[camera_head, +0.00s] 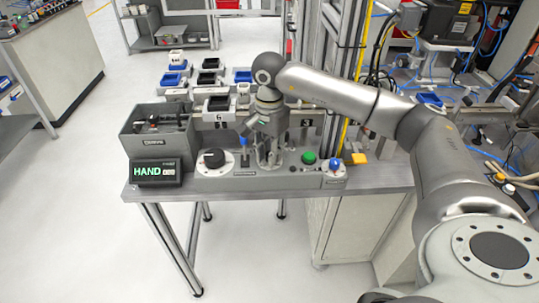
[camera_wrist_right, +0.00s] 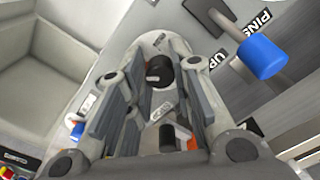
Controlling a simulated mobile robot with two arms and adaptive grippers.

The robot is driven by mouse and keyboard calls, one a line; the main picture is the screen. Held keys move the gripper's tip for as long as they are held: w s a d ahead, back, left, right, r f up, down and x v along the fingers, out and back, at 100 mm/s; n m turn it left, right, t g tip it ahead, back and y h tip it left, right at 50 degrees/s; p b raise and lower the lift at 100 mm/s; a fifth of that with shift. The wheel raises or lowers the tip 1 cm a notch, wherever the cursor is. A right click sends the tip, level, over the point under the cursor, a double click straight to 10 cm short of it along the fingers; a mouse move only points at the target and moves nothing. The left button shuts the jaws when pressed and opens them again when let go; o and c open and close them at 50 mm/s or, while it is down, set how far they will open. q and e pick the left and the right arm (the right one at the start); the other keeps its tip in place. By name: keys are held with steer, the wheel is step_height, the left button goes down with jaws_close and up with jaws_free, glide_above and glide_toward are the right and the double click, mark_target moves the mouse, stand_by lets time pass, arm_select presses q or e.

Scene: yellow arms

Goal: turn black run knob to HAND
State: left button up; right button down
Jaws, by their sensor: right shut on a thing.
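My right gripper (camera_head: 268,158) points down at the middle of the control panel in the head view, just right of a blue-handled lever (camera_head: 243,142). In the right wrist view, the gripper (camera_wrist_right: 158,85) has its fingers on both sides of a black knob (camera_wrist_right: 160,71) on a pale plate and is shut on it. The gripper hides that knob in the head view. Another black knob (camera_head: 214,157) stands on a white round dial farther left; I cannot tell from the head view which is the run knob. A display (camera_head: 156,172) reads HAND in green. My left gripper is not in view.
A green button (camera_head: 309,157) and a blue knob (camera_head: 335,163) are on the panel right of the gripper. A grey bin (camera_head: 157,133) stands at the left, and small trays are behind. In the wrist view, a blue handle (camera_wrist_right: 263,57) is close right of the fingers.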

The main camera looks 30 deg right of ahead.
steer(key=shift+r+n, duration=0.1)
steer(key=shift+n, duration=0.5)
steer(key=c, duration=1.3)
jaws_free()
steer(key=shift+o, duration=0.2)
step_height(320, 180, up, 12)
